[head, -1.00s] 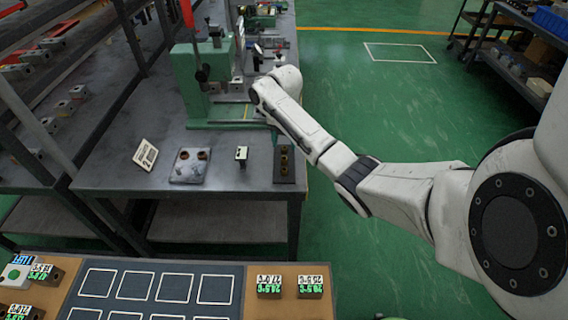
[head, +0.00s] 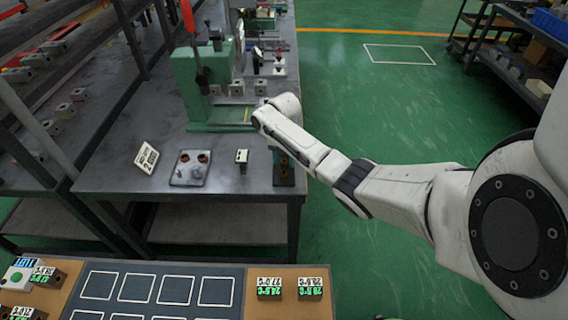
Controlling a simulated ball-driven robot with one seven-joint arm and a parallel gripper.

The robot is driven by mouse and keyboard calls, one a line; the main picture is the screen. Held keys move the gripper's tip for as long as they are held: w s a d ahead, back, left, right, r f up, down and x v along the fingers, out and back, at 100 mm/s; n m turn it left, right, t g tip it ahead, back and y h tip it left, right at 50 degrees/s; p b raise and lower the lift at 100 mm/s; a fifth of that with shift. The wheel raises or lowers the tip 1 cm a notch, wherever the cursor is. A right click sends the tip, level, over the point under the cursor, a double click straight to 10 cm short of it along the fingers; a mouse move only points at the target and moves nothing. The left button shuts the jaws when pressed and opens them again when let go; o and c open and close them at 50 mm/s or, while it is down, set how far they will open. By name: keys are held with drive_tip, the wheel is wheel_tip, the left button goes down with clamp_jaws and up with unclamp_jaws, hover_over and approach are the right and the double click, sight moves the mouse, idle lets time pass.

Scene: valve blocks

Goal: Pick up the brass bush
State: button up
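A dark upright block (head: 291,179) stands at the right end of the near edge of the grey workbench (head: 235,186), with small brass-coloured parts at it that are now largely hidden. A grey plate (head: 187,177) to its left carries two brown-brass round pieces (head: 203,158). I cannot tell for sure which piece is the brass bush. My arm reaches in from the right, and its wrist is above the dark block. My gripper (head: 282,165) points down at the block, small and partly hidden by my forearm. Whether its fingers are open or touch anything is not clear.
A small white-faced block (head: 242,156) stands between the plate and the dark block. A white number card (head: 146,157) stands at left. A green press (head: 205,85) stands behind. A board with white squares (head: 157,291) is in the foreground.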

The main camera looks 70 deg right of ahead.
clamp_jaws()
drive_tip(key=shift+r, duration=0.1)
idle(0.3)
